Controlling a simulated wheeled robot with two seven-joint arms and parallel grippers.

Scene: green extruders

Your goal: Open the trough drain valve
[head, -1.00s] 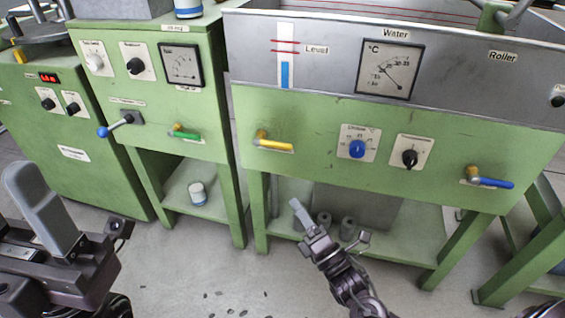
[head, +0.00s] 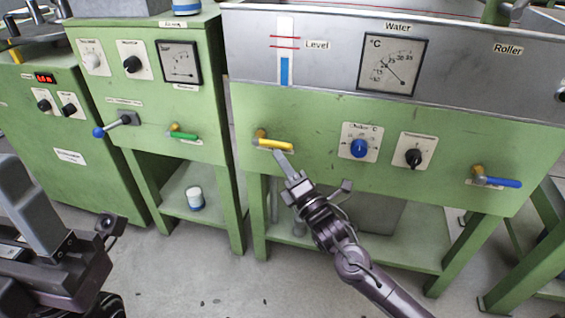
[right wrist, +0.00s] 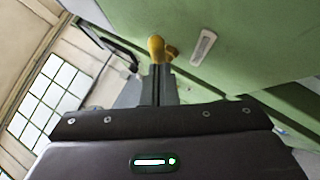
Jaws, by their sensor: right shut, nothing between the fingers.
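The trough's green front carries a valve with a yellow lever (head: 274,144) at its left and a valve with a blue lever (head: 497,182) at its right. Both levers lie about horizontal, pointing right. Their labels are too small to read. My right gripper (head: 280,158) is shut and empty, its tip just below the right end of the yellow lever; contact cannot be told. The right wrist view shows the yellow valve (right wrist: 158,48) just beyond the shut fingers (right wrist: 160,85).
A blue knob (head: 358,148) and a black knob (head: 413,157) sit between the two valves. The cabinet to the left has a green-lever valve (head: 182,134) and a blue-tipped lever (head: 112,128). A white jar (head: 195,198) stands on its lower shelf. Open floor lies in front.

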